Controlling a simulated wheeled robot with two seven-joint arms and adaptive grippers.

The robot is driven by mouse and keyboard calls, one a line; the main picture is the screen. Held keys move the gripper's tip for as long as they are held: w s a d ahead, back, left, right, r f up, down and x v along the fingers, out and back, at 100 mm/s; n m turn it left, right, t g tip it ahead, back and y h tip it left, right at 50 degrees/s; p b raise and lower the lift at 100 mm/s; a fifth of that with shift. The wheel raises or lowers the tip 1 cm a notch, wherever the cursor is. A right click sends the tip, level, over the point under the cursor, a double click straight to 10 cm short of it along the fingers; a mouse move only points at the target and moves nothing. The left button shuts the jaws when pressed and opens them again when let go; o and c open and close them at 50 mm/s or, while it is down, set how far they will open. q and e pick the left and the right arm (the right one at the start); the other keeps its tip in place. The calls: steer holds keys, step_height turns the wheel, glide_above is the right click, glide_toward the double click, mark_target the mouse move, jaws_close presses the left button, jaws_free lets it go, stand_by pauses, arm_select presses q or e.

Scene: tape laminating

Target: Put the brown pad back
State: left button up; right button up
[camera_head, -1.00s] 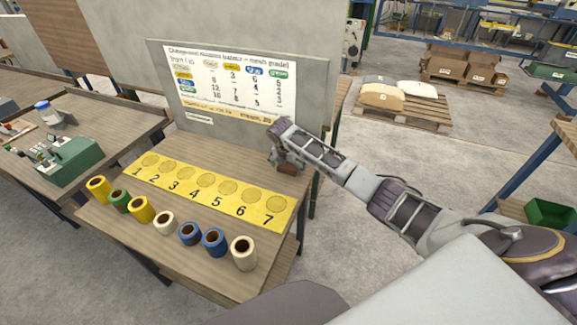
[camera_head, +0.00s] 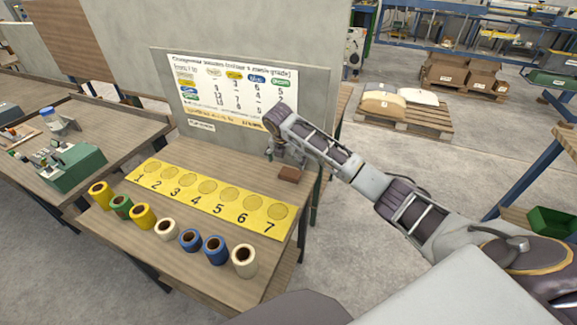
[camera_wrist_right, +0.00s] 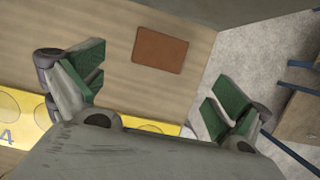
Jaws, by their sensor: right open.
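The brown pad (camera_head: 289,174) lies flat on the wooden table near its back right corner, behind the yellow strip's 7 end. In the right wrist view the brown pad (camera_wrist_right: 159,50) lies free on the wood, beyond and between the spread green-padded fingers. My right gripper (camera_head: 285,155) is open and empty, a little above the pad; its fingers also show in the right wrist view (camera_wrist_right: 165,85). My left gripper is not in view.
The numbered yellow strip (camera_head: 208,197) crosses the table. Several tape rolls, such as the cream one (camera_head: 243,261), stand along the front. A white board (camera_head: 236,92) stands upright behind the gripper. Bare wood surrounds the pad.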

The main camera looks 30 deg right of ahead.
steer(key=shift+v, duration=1.35)
